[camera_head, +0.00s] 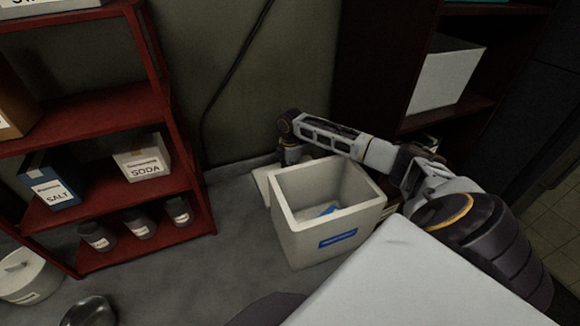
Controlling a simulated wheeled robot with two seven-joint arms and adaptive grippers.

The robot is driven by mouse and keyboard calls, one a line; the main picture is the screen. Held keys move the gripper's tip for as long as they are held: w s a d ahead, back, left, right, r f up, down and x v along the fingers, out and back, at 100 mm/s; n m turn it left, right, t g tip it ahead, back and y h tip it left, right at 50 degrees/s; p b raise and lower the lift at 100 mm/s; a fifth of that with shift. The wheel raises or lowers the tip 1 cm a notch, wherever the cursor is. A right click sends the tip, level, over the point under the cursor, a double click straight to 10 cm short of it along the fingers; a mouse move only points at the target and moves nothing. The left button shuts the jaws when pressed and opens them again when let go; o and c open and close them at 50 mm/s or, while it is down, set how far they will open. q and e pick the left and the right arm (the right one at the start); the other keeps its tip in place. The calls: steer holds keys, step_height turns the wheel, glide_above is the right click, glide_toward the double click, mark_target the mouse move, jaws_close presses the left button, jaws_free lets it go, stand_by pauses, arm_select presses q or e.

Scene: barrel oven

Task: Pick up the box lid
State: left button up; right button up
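An open, light-coloured box (284,222) with a blue label stands on the grey floor in the middle. Something blue and white lies inside it. A pale flat piece (261,184), which looks like the box lid, shows behind the box's left back corner; the box hides most of it. My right arm comes in from the right and reaches across above the back of the box. My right gripper (291,157) points down behind the back rim, close to the pale piece. Its fingers are small, dark and partly hidden, so I cannot tell whether they touch it. My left gripper is out of view.
A red shelf unit (95,113) on the left holds a soda box, a blue salt box and several dark jars. A white pot (24,278) stands at lower left. A dark shelf (462,104) is at the right. The floor left of the box is clear.

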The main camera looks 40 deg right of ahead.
steer(key=shift+f, duration=0.3)
steer(key=shift+c, duration=0.3)
jaws_close()
